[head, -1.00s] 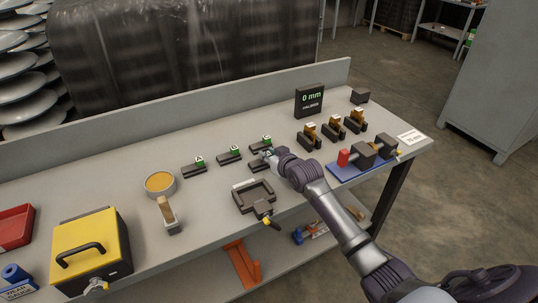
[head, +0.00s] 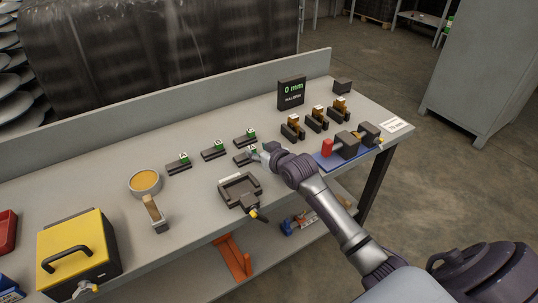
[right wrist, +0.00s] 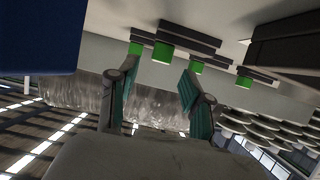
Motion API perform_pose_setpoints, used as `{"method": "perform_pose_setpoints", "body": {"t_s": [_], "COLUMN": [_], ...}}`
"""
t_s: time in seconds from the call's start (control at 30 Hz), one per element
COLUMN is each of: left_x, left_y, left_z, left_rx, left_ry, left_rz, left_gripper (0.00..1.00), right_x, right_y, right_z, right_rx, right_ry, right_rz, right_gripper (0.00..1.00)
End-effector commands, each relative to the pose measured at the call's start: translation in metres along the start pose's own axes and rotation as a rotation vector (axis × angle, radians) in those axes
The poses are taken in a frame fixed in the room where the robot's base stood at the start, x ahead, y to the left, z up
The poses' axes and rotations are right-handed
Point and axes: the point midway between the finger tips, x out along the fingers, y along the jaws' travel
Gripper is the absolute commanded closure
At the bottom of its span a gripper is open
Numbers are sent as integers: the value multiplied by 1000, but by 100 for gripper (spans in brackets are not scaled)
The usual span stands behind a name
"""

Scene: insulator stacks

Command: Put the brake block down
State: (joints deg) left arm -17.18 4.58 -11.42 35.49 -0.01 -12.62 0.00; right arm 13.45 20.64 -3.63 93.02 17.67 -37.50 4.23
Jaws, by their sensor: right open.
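My right gripper (head: 260,151) is low over the workbench, beside a dark block with a green end (head: 242,158), probably the brake block. The block rests on the bench; the fingertips hide part of its right end. In the right wrist view, the bench hangs upside down and my right gripper (right wrist: 157,88) has its two fingers spread apart with nothing clasped between them. Green-ended dark blocks show beyond the fingers. In the head view, three similar blocks, A (head: 179,167), B (head: 213,154) and another (head: 245,140), lie in a row behind. My left gripper is out of view.
A dark square fixture (head: 226,199) stands in front of the blocks. Brown-topped dark blocks (head: 317,123) and a 0 mm display (head: 291,93) are at the back right. A blue mat (head: 328,161) carries a red-ended tool. A round tin (head: 144,183) and yellow box (head: 68,250) are left.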

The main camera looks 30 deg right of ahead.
Motion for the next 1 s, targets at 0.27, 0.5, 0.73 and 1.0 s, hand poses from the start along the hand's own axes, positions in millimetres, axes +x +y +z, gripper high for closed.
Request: {"method": "perform_pose_setpoints", "body": {"t_s": [0.27,0.5,0.73,1.0], "left_x": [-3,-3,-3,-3], "left_y": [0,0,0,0], "left_z": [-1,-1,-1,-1], "left_rx": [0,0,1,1], "left_ry": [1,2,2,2], "left_rz": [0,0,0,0], "left_gripper": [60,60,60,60], "right_x": [-58,-80,-81,-81], "right_y": [0,0,0,0], "right_z": [0,0,0,0], "right_rx": [-2,-1,0,0], "right_ry": [-1,-1,-1,-1], "right_rz": [0,0,1,0], "right_gripper": [50,50,50,50]}}
